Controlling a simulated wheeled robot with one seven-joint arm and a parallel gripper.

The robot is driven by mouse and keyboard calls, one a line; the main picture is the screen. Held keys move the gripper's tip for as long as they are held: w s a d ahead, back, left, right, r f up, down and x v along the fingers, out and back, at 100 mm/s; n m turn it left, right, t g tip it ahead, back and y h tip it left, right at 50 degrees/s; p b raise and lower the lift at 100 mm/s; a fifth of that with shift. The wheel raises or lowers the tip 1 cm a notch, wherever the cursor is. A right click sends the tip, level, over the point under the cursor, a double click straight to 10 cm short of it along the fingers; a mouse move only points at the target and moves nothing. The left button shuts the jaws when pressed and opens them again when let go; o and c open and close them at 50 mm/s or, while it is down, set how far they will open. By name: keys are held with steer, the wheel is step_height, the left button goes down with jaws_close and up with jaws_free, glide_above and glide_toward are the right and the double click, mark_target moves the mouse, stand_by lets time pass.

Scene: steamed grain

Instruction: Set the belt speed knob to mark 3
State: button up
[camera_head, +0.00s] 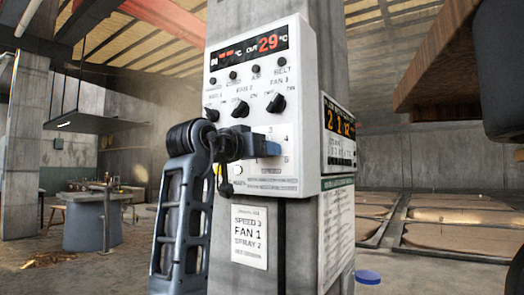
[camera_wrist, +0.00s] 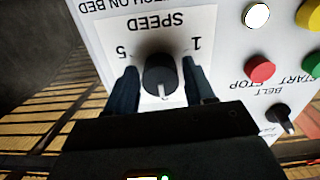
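The belt speed knob (camera_wrist: 160,78) is black and round and sits in the wrist view under an upside-down SPEED label, with 5 to its left and 1 to its right. A pale line on it points down the picture; mark 3 is not readable. My gripper (camera_wrist: 161,90) is open, with one finger on each side of the knob and a narrow gap to each. In the head view my gripper (camera_head: 262,147) is at the lower part of the white control panel (camera_head: 250,100), hiding the knob.
Other panel controls are close by in the wrist view: a red button (camera_wrist: 260,68), a white button (camera_wrist: 256,15) and the BELT switch (camera_wrist: 281,115). In the head view, several black switches sit above my gripper. A paper sign (camera_head: 249,236) is below.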

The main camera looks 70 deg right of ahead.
steer(key=shift+o, duration=1)
steer(key=shift+r, duration=0.1)
steer(key=v, duration=0.7)
steer(key=shift+a+b, duration=0.35)
steer(key=shift+a, duration=0.05)
steer(key=shift+w, duration=0.1)
